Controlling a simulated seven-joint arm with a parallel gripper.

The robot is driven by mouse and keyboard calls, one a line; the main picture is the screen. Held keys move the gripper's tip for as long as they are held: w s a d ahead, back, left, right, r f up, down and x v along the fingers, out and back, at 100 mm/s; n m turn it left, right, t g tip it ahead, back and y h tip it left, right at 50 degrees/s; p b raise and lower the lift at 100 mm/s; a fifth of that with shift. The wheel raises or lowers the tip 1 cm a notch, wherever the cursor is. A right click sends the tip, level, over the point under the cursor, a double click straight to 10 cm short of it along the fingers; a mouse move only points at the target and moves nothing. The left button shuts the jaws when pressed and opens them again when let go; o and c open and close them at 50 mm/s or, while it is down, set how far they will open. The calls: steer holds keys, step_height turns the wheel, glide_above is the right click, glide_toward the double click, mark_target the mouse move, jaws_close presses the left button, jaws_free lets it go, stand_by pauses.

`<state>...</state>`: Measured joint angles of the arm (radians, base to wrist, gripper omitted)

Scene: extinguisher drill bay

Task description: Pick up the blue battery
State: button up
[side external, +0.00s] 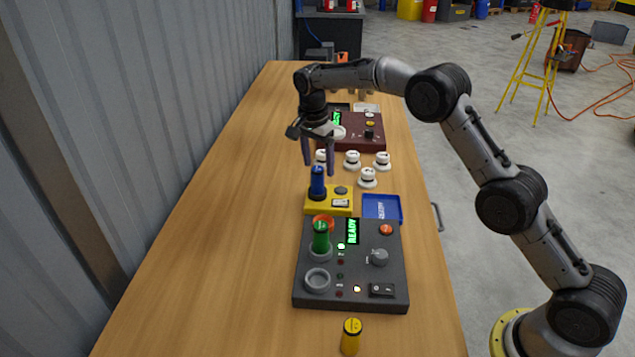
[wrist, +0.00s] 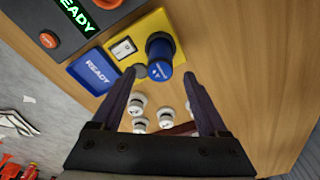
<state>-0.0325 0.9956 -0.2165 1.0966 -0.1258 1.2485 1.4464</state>
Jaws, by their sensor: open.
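The blue battery (side external: 317,180) stands upright in the socket of a yellow charger base (side external: 341,206). In the wrist view the blue battery (wrist: 160,65) shows between and beyond the fingertips, on the yellow base (wrist: 147,32). My gripper (side external: 320,162) is open and empty, pointing down, with its fingertips close to the top of the battery. In the wrist view my gripper (wrist: 160,75) has one finger on each side, with a wide gap. I cannot tell whether the fingertips reach past the battery's top.
A blue READY tray (side external: 382,208) lies beside the yellow base. A dark panel (side external: 350,270) holds a green battery (side external: 320,238). A yellow battery (side external: 351,337) stands nearer. Several white knobs (side external: 352,160) and a dark red panel (side external: 362,132) lie farther back. The table's left side is clear.

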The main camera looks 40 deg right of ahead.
mark_target(318, 179)
steer(key=shift+f, duration=2.75)
steer(key=shift+c, duration=0.2)
jaws_close()
